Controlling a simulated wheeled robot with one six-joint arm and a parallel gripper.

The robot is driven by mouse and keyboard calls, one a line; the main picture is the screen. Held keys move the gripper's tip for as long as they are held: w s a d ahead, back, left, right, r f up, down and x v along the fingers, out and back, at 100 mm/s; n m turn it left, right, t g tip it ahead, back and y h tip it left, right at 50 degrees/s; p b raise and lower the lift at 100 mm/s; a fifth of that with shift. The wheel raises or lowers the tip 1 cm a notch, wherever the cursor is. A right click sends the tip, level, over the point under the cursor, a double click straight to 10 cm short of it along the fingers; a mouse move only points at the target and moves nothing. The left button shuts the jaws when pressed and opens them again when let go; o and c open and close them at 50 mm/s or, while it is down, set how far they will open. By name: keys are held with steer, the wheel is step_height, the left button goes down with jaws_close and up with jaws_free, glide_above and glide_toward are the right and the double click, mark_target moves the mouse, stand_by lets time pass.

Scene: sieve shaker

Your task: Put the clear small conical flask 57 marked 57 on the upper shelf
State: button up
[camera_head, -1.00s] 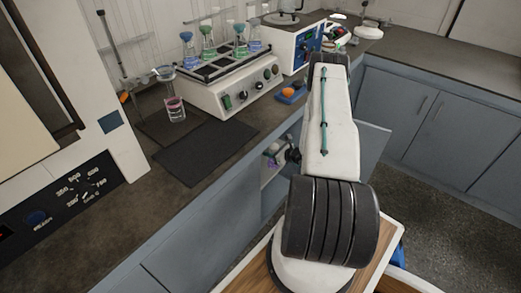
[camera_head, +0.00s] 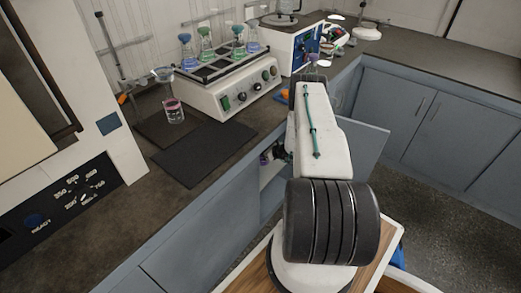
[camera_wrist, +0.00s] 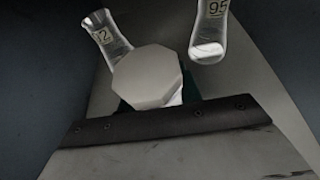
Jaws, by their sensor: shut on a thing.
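My gripper (camera_head: 279,153) is in the opening of the blue-grey cupboard under the bench, partly hidden by my arm. A small purple thing (camera_head: 264,158) shows beside it. In the wrist view a pale grey eight-sided top (camera_wrist: 148,76) sits right at my gripper, which is shut on it; it looks like the stoppered top of the small conical flask. The flask's body and its number are hidden, so I cannot read 57. Two clear flasks stand just beyond, one marked 95 (camera_wrist: 208,35) and one whose visible number ends in 2 (camera_wrist: 107,36).
The open cupboard door (camera_head: 358,153) stands right of my arm. The floor at the right is clear.

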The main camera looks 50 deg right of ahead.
steer(key=o, duration=1.1)
steer(key=shift+v, duration=6.05)
steer(key=shift+r, duration=0.1)
